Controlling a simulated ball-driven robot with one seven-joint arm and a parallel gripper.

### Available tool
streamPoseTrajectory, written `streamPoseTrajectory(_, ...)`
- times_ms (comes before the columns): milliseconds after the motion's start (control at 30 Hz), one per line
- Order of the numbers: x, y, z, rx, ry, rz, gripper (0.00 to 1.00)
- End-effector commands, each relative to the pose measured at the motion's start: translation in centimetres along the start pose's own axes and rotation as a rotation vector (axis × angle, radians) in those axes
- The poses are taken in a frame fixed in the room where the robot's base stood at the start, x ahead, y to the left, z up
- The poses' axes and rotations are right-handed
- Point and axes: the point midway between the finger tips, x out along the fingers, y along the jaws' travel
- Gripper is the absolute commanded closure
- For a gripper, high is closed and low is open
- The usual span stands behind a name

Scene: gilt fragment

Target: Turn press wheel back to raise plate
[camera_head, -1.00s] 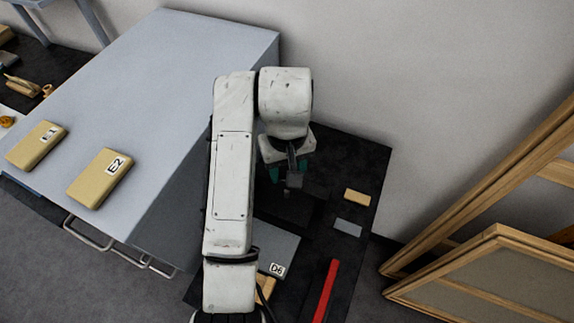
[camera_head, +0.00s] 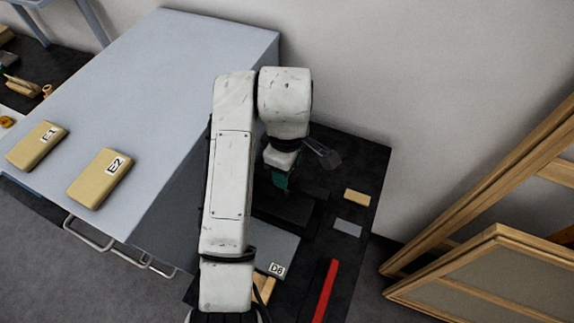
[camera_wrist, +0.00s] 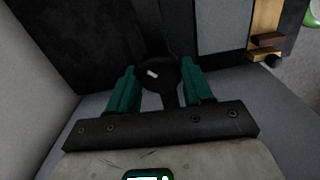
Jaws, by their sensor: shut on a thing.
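My gripper (camera_head: 280,178) points down over the dark press (camera_head: 290,207) on the black bench, and my own arm hides much of the press. In the wrist view my gripper's green fingers (camera_wrist: 159,70) are shut on the dark round press wheel (camera_wrist: 160,72), one finger on each side of it. The wheel has a small white mark near its middle. The press plate cannot be made out, so its height cannot be told.
A grey cabinet (camera_head: 150,80) with blocks E1 (camera_head: 37,146) and E2 (camera_head: 99,178) stands left. The black bench holds a grey board marked D6 (camera_head: 283,250), a red bar (camera_head: 325,291) and two small blocks. Wooden frames (camera_head: 490,262) lean at right.

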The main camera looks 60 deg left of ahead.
Motion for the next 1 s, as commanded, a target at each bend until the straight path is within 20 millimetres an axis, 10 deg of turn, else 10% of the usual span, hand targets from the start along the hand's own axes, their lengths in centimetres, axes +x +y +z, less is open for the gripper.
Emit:
streamPoseTrajectory(700,-0.20,0.10,-0.10,-0.075,0.003,0.005,0.80)
streamPoseTrajectory(733,-0.20,0.10,-0.10,-0.075,0.002,0.005,0.48)
streamPoseTrajectory(1000,-0.08,0.03,-0.05,-0.074,0.001,0.002,0.24)
